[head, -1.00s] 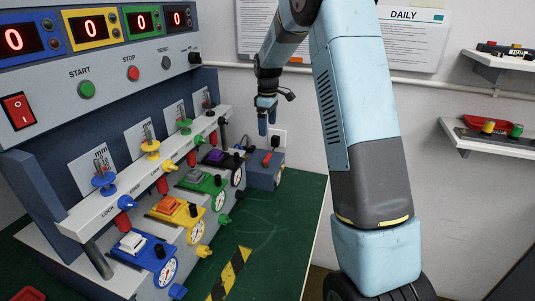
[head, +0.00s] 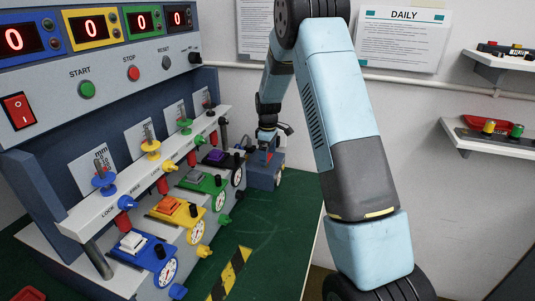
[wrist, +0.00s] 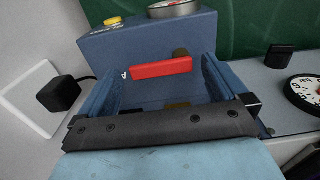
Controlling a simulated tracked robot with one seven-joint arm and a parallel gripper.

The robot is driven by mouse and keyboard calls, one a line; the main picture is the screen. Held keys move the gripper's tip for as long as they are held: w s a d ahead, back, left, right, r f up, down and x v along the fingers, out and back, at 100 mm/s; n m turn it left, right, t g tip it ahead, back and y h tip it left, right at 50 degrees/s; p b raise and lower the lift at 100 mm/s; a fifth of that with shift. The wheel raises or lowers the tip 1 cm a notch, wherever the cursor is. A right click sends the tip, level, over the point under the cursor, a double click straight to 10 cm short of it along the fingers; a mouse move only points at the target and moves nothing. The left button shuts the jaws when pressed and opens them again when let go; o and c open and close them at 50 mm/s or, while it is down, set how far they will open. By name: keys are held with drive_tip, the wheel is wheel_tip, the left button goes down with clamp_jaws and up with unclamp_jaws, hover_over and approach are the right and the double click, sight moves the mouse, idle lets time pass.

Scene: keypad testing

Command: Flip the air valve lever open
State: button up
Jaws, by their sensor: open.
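The air valve is a blue box (head: 262,180) at the far end of the bench in the head view. Its blue top also shows in the wrist view (wrist: 185,48). Its red lever (wrist: 161,68) lies crosswise over the top in the wrist view, with a dark pivot near its right end. My gripper (head: 267,152) is over the box, pointing down. In the wrist view the gripper (wrist: 163,76) is open, one finger on each side of the lever. I cannot tell whether either finger touches it. In the head view my gripper mostly hides the lever.
A yellow button (wrist: 113,21) and a round gauge (wrist: 174,8) are on the box. A black plug (wrist: 58,95) with a cable sits on the wall beside it. The keypad panel with colored valves (head: 205,183) stands left. Green bench surface (head: 285,215) is clear in front.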

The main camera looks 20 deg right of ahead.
drive_tip(key=shift+c, duration=0.3)
drive_tip(key=c, duration=1)
drive_tip(key=shift+o, duration=0.2)
drive_tip(key=shift+d+m, duration=0.1)
drive_tip(key=shift+m, duration=0.3)
drive_tip(key=m, duration=0.3)
drive_tip(key=shift+s+d, duration=0.25)
drive_tip(key=shift+d, duration=0.05)
drive_tip(key=m, duration=0.2)
drive_tip(key=s+m, duration=0.1)
drive_tip(key=m, duration=0.1)
drive_tip(key=shift+d, duration=0.2)
drive_tip(key=m, duration=0.3)
drive_tip(key=s+m, duration=0.1)
drive_tip(key=m, duration=0.1)
drive_tip(key=shift+r+m, duration=0.1)
drive_tip(key=shift+m, duration=0.3)
drive_tip(key=shift+s+a+m, duration=0.1)
drive_tip(key=shift+s+m, duration=0.15)
drive_tip(key=shift+m, duration=0.85)
drive_tip(key=shift+s+a+m, duration=0.1)
drive_tip(key=shift+s+m, duration=0.1)
drive_tip(key=shift+m, duration=0.9)
